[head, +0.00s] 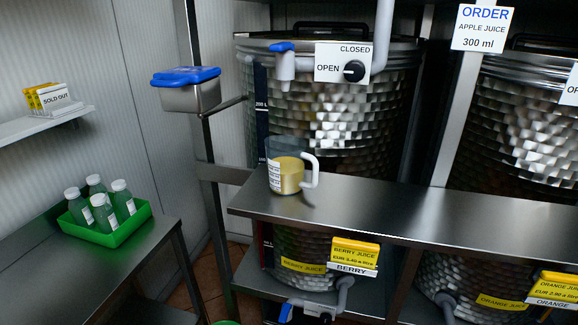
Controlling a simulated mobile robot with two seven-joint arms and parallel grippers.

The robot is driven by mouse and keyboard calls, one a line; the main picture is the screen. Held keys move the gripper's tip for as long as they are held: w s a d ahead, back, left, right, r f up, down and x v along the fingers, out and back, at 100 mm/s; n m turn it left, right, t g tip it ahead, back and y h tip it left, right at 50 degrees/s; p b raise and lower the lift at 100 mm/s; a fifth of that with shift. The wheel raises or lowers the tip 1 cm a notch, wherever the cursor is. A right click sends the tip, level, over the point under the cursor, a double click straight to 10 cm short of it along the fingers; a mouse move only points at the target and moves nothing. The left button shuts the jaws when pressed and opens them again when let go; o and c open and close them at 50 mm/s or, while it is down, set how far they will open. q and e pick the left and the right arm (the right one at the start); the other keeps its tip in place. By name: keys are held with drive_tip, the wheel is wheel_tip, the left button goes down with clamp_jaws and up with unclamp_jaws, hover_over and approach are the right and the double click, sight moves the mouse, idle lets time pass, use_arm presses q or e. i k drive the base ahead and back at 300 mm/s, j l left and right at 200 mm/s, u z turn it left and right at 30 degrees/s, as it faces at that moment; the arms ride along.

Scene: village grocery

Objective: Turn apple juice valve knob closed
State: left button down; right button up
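The black valve knob (354,71) sits on a white plate (328,63) on the upper middle steel tank (335,120). The plate reads CLOSED above the knob and OPEN to its left. A pale mark on the knob seems to face left, towards OPEN, but it is small. A tap spout (285,68) with a blue top is left of the plate. A clear jug (289,174) with a white handle stands on the steel shelf below the spout, partly filled with yellowish juice. No stream is clearly visible. Neither of my grippers is in view.
An order sign (483,27) reads apple juice 300 ml. The steel shelf (420,208) is clear right of the jug. A blue-lidded steel box (188,90) hangs at left. A green tray (112,235) with several bottles sits on the left table. Another tank (530,120) stands right.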

sight(354, 71)
drive_tip(key=k+l, duration=0.2)
drive_tip(key=l, duration=0.15)
drive_tip(key=k+l+z, duration=0.1)
drive_tip(key=k, duration=0.6)
